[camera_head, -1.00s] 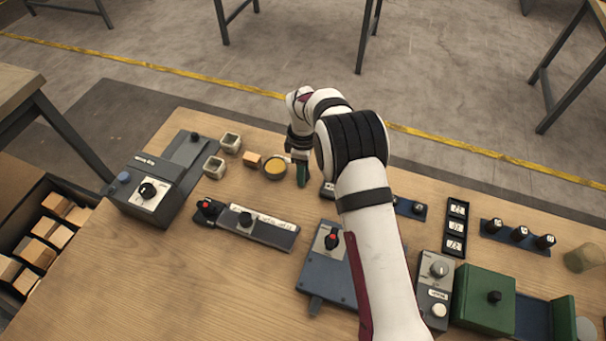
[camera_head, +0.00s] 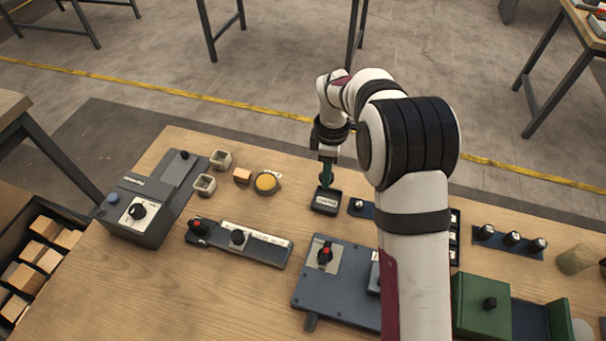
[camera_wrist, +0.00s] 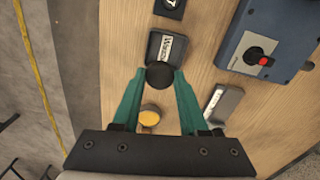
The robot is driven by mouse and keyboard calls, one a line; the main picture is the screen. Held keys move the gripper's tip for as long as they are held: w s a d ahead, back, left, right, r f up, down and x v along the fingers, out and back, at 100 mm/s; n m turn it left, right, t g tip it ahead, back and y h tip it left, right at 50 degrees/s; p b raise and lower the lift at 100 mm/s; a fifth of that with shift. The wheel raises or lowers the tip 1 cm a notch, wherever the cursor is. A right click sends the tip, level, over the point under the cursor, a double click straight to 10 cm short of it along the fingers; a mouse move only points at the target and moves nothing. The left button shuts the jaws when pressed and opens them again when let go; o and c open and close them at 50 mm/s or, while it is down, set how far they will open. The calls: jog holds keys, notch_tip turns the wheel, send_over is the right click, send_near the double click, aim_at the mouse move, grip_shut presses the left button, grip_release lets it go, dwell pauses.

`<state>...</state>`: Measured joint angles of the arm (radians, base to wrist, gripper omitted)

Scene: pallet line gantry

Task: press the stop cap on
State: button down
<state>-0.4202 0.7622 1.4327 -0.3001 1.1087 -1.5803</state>
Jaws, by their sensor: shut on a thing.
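My gripper (camera_wrist: 160,80) is shut on a black round cap (camera_wrist: 160,74), held between its two green fingertips. No marking on the cap is readable, so I cannot tell for sure that it is the stop cap. In the head view my gripper (camera_head: 326,180) points down just behind a small black box with a pale label (camera_head: 325,203). In the wrist view the cap overlaps the near edge of this box (camera_wrist: 168,46); I cannot tell whether they touch. A yellow disc in a dark ring (camera_head: 266,183) lies to the left; it also shows between the fingers (camera_wrist: 149,118).
A blue-grey box with a red-marked knob (camera_head: 325,254) stands in front. A long switch strip (camera_head: 238,240) and a grey control box (camera_head: 140,208) are at left. Bare wood lies at front left.

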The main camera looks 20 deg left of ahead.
jog(key=d+r, duration=0.2)
jog(key=d, duration=0.1)
jog(key=n, duration=0.6)
send_near(237, 235)
jog(key=shift+f, duration=3.05)
jog(key=shift+f, duration=0.2)
jog(key=shift+c, duration=1.8)
grip_release()
jog(key=shift+o, duration=0.3)
